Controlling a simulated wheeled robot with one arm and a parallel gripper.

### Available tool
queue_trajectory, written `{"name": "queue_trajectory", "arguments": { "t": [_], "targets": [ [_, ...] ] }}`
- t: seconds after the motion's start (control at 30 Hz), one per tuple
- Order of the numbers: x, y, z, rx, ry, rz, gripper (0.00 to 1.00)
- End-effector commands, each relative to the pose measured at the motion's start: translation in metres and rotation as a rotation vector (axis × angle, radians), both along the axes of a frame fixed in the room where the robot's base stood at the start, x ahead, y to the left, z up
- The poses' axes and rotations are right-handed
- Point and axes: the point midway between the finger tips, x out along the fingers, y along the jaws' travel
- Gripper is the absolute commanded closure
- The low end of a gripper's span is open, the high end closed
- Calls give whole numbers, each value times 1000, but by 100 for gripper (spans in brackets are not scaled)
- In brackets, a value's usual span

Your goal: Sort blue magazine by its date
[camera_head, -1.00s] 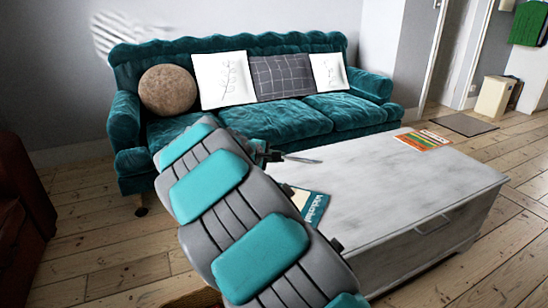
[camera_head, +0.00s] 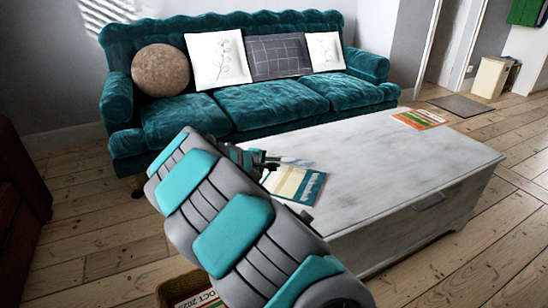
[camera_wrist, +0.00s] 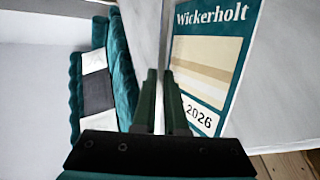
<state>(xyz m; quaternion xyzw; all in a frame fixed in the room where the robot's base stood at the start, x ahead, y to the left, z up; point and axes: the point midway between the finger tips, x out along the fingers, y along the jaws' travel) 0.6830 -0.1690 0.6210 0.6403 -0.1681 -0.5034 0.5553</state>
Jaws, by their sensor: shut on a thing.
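My gripper (camera_head: 266,161) is over the left end of the white chest. In the wrist view its two dark fingers (camera_wrist: 161,100) are shut on a thin, magazine-like thing (camera_wrist: 165,35), seen almost edge-on. Its pale face (camera_head: 297,162) shows just right of the fingers in the head view; its cover cannot be read. A blue-teal magazine (camera_head: 296,183) with cream bands lies on the chest top, partly hidden by my arm. In the wrist view this magazine (camera_wrist: 207,60) reads "Wickerholt" and a date ending in 2026; the month is covered by my gripper.
The white chest (camera_head: 390,160) is mostly clear, with an orange magazine (camera_head: 418,119) at its far right. A basket (camera_head: 172,287) on the floor at bottom left holds a magazine dated OCT 2022 (camera_head: 200,300). A teal sofa (camera_head: 280,100) stands behind.

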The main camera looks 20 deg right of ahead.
Motion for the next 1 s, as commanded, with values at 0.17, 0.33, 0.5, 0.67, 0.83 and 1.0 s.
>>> {"name": "queue_trajectory", "arguments": {
  "t": [0.17,0.33,0.5,0.67,0.83,1.0],
  "targets": [
    [0,1,-22,-7,-6,2,100],
    [-2,3,-27,-28,-31,1,100],
    [-4,5,-33,-51,-53,1,100],
    [-6,6,-39,-71,-75,1,100],
    [-8,8,-44,-94,-100,1,100],
    [-10,10,-50,-117,-125,0,100]
  ]
}}
